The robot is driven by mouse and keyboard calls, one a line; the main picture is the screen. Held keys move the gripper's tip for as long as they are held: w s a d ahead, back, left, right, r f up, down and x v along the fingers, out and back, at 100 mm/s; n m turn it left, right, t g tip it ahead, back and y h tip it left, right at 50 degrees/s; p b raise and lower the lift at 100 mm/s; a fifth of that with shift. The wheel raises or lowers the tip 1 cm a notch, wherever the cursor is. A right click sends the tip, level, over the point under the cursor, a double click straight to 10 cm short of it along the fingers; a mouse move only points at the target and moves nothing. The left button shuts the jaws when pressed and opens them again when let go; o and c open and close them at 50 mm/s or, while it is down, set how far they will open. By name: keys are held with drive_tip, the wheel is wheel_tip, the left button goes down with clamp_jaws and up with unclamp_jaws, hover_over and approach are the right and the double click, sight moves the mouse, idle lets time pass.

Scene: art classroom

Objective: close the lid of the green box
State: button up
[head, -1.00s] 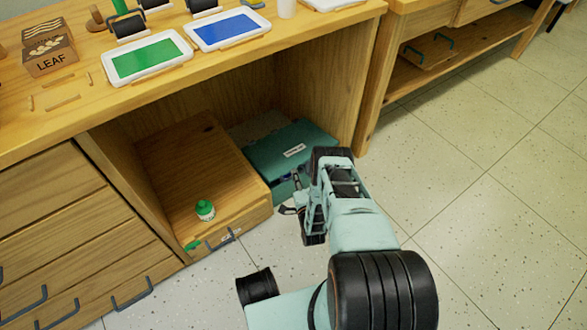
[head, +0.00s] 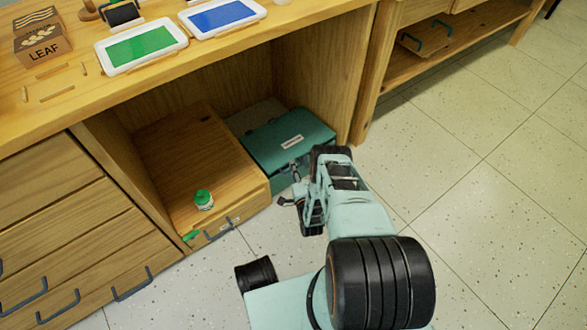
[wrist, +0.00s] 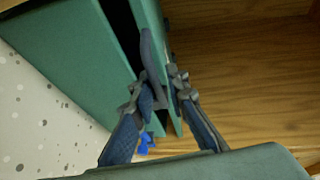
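The green box (head: 290,142) sits on the floor of the cabinet bay, at its right side, with a pale label on its lid. In the wrist view, a dark gap runs between a broad green panel (wrist: 65,65) and a narrow green strip, so the lid looks ajar; how far is hard to tell. My gripper (head: 290,187) is at the box's front right. In the wrist view my gripper (wrist: 163,85) has its fingertips close together at the green strip and gap. Whether they touch or pinch the edge is unclear. A small blue part (wrist: 147,143) shows between the fingers.
The bay's right wall (head: 335,75) stands close to the box. Ink pads (head: 140,46) lie on the counter above. The speckled floor (head: 470,200) to the right is clear.

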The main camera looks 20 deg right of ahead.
wheel_tip(320, 180, up, 10)
idle(0.7)
